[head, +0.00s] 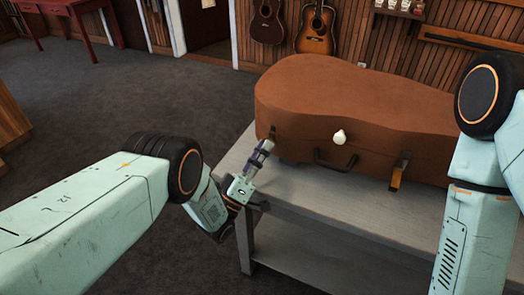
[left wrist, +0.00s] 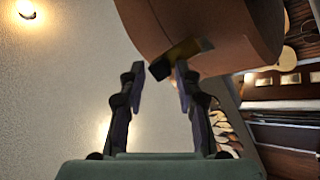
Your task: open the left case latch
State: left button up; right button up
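The brown instrument case (head: 350,95) lies on a grey table, lid down. Its left latch (head: 272,132) is on the front face near the left end, partly hidden by my left gripper (head: 264,147). In the left wrist view, that latch (left wrist: 187,52) is a brassy plate with a dark end against the case (left wrist: 225,30). My left gripper (left wrist: 160,73) is open, its two dark fingertips apart, with the latch's dark end at the gap between them. I cannot tell whether they touch. My right gripper is outside the view; only my right arm shows.
A right latch (head: 399,171), a dark carrying handle (head: 335,163) and a white knob (head: 339,137) are on the case front. The grey table (head: 320,195) has a bare front strip. Two guitars hang on the back wall. Open carpet lies left.

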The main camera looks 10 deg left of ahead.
pick_arm(q)
jog(key=shift+o, duration=0.4)
jog(key=shift+d+f, duration=0.1)
jog(key=r+g+y+p, duration=0.1)
jog(key=r+n+g+y+p, duration=0.1)
jog(key=g, duration=0.1)
jog(key=shift+w+d+r+y+p, duration=0.15)
jog(key=shift+w+r+y+p, duration=0.15)
jog(key=shift+w+y+p, duration=0.1)
jog(key=g+p, duration=0.1)
jog(key=p, duration=0.1)
jog(key=w+r+n+g+y+p, duration=0.1)
jog(key=p, duration=0.1)
jog(key=shift+d+p, duration=0.15)
jog(key=shift+p, duration=0.25)
jog(key=r+v, duration=0.1)
jog(key=v, duration=0.7)
jog(key=s+a+f+m+g+y+b, duration=0.1)
jog(key=s+a+f+g+y+b, duration=0.3)
jog(key=s+f, duration=0.5)
jog(key=s+a+f+m+g+y+b, duration=0.1)
jog(key=s+a+f+g+y+b, duration=0.2)
jog(key=s+f, duration=0.6)
notch_tip(320, 180, down, 5)
jog(key=a+g+b, duration=0.2)
jog(key=g+b, duration=0.1)
jog(key=shift+s+a+f+m+y, duration=0.2)
jog(key=shift+s+a+m+y, duration=0.1)
jog(key=shift+m+y, duration=0.1)
